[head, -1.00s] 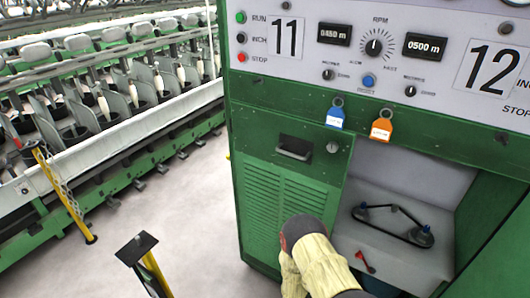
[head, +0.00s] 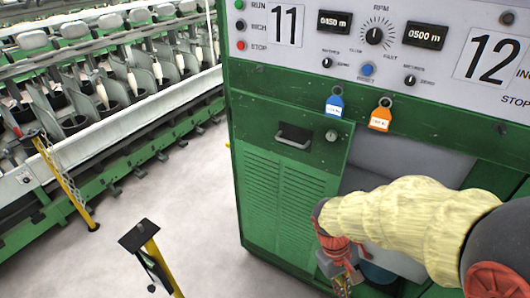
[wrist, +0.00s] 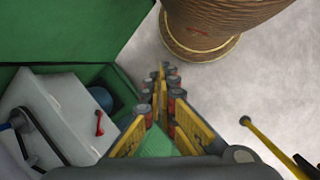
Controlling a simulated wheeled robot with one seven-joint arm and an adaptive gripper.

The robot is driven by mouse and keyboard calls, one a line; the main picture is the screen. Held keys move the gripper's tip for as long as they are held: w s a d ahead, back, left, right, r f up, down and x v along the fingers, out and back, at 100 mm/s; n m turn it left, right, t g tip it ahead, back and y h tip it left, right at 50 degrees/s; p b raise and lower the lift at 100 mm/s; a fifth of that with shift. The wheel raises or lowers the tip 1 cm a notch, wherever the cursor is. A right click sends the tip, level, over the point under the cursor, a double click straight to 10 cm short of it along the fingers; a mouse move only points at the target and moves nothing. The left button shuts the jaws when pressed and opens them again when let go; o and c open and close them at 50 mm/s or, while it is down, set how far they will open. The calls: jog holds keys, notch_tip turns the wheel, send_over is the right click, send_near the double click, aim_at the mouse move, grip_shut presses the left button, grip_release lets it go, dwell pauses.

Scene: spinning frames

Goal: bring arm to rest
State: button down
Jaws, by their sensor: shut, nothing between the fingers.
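My arm, in a cream fabric sleeve, reaches in from the right of the head view. My gripper (head: 345,280) hangs at its end, low in front of the green machine cabinet (head: 285,195). In the wrist view the yellow-sided fingers of my gripper (wrist: 160,80) come together at the tips with nothing between them. The fingers point past the cabinet's open compartment, over the pale floor. My sleeve and gripper hide much of that compartment in the head view.
In the wrist view the compartment holds a grey block (wrist: 65,110) with a black belt and a small red part (wrist: 99,122). A brown ribbed round object (wrist: 215,25) stands beyond the fingers. A yellow-and-black post (head: 155,255) stands left of the cabinet. Pale floor (head: 170,200) is open there.

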jog(key=s+r+m+t+y, duration=0.1)
jog(key=r+t, duration=0.1)
jog(key=r, duration=0.5)
jog(key=s+a+r+m+t+y, duration=0.1)
jog(key=r+t, duration=0.2)
jog(key=r, duration=0.4)
jog(key=s+a+r+m+t+y+p, duration=0.1)
jog(key=r+m+t, duration=0.1)
jog(key=r, duration=0.5)
jog(key=shift+s+r+t, duration=0.2)
jog(key=shift+r+t, duration=0.05)
jog(key=shift+t, duration=0.45)
